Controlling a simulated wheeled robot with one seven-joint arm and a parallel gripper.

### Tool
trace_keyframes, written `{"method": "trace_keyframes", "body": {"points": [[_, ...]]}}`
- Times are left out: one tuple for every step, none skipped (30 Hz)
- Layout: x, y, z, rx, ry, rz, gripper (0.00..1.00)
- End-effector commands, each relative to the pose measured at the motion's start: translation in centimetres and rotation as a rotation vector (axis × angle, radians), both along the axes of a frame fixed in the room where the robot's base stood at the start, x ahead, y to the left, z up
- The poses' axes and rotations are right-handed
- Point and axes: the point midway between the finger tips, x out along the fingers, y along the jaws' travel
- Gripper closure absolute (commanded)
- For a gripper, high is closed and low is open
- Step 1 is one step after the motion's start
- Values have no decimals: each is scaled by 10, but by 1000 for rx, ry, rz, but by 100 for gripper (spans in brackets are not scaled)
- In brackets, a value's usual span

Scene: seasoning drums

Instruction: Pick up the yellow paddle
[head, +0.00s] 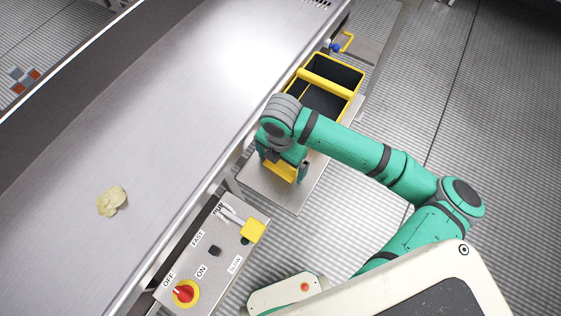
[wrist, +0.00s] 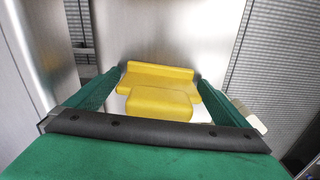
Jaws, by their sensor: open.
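The yellow paddle (wrist: 160,102) shows in the wrist view as a wide yellow bar with a block-shaped part toward me. It lies between the two fingers of my gripper (wrist: 159,76), which are spread apart on either side of it. In the head view my gripper (head: 282,168) points down over the steel stand, and part of the yellow paddle (head: 279,172) shows between its green fingers. The rest of it is hidden by my wrist. I cannot tell whether the fingers touch it.
A black bin with a yellow rim (head: 331,76) stands just behind my gripper on the steel stand (head: 262,194). The conveyor (head: 150,110) runs along the left, with a chip (head: 111,201) on it. A control panel (head: 212,250) with a red knob and yellow block stands in front.

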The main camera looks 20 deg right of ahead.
Motion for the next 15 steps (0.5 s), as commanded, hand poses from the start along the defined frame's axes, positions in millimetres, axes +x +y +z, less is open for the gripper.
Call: {"method": "trace_keyframes", "body": {"points": [[0,0,-1,0,0,0,0],[0,0,-1,0,0,0,0],[0,0,-1,0,0,0,0],[0,0,-1,0,0,0,0],[0,0,-1,0,0,0,0],[0,0,-1,0,0,0,0],[0,0,-1,0,0,0,5],[0,0,-1,0,0,1,12],[0,0,-1,-1,-1,1,21],[0,0,-1,0,0,1,29],[0,0,-1,-1,-1,1,36],[0,0,-1,-1,-1,1,38],[0,0,0,-1,-1,1,38],[0,0,0,-1,-1,1,38],[0,0,0,-1,-1,1,38]]}}
